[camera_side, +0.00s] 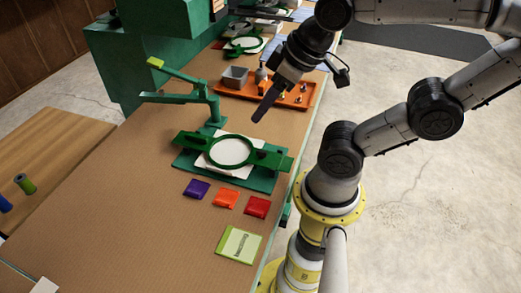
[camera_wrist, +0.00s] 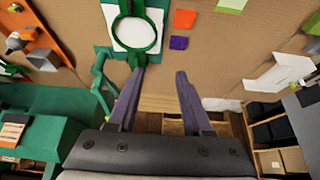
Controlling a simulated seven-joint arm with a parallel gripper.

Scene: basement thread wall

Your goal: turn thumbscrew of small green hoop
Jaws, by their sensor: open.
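A green hoop (camera_side: 252,152) lies over white cloth (camera_side: 233,174) on a green base plate (camera_side: 262,182) in the side view. In the wrist view the hoop (camera_wrist: 116,38) is at the top, left of centre. Its thumbscrew is too small to make out. A second green hoop (camera_side: 258,47) lies farther back on the bench; I cannot tell which is the small one. My gripper (camera_side: 262,116) is above the bench, behind the nearer hoop. In the wrist view my gripper (camera_wrist: 160,75) is open and empty, its left fingertip overlapping the hoop's lower end in the picture.
A green lever arm (camera_side: 190,97) stands beside the base plate. An orange tray (camera_side: 290,98) with small parts lies behind. Purple (camera_side: 196,189), orange (camera_side: 226,199) and red (camera_side: 257,206) packets and a light green packet (camera_side: 238,244) lie in front.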

